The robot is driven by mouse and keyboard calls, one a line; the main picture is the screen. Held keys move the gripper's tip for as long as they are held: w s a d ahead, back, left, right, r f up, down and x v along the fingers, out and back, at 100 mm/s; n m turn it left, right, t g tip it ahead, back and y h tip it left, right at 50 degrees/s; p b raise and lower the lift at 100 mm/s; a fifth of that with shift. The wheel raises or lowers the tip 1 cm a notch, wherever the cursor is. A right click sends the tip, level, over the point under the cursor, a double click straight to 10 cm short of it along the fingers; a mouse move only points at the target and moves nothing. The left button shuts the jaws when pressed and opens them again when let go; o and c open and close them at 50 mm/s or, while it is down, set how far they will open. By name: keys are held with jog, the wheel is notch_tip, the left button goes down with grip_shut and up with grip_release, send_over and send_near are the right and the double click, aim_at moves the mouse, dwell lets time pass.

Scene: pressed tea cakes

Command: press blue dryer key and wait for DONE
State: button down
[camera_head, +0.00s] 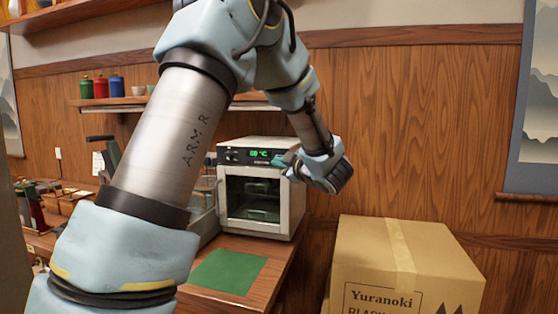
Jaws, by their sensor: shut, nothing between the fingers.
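The dryer (223,200) is a white box with a dark glass door, standing on the wooden counter. Its top panel has a lit green display (260,153) that shows a temperature in °C; I cannot read the digits surely. No DONE shows there. My gripper (283,161) is shut and empty, with its teal fingertips at the right end of the panel. I cannot tell whether they touch it. The blue key is not visible; my gripper covers that part of the panel. Dark shapes show dimly behind the door glass.
A green mat (228,271) lies on the counter in front of the dryer. A cardboard box (405,265) stands at the lower right. A shelf with red, green and blue canisters (101,88) hangs at the left. My arm hides part of the counter.

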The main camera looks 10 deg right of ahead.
jog(key=shift+w+d, duration=0.15)
jog(key=shift+w, duration=0.1)
jog(key=shift+w+d, duration=0.2)
jog(key=shift+w, duration=0.2)
dwell(0.8)
jog(key=shift+s, duration=0.15)
jog(key=shift+s+a+b, duration=0.35)
jog(key=shift+s+a, duration=0.1)
jog(key=shift+s, duration=0.15)
jog(key=shift+s, duration=0.1)
jog(key=s+a, duration=0.1)
jog(key=s, duration=0.1)
jog(key=s+a+b, duration=0.1)
jog(key=s, duration=0.1)
jog(key=shift+s+a, duration=0.1)
jog(key=shift+a, duration=0.1)
dwell(0.8)
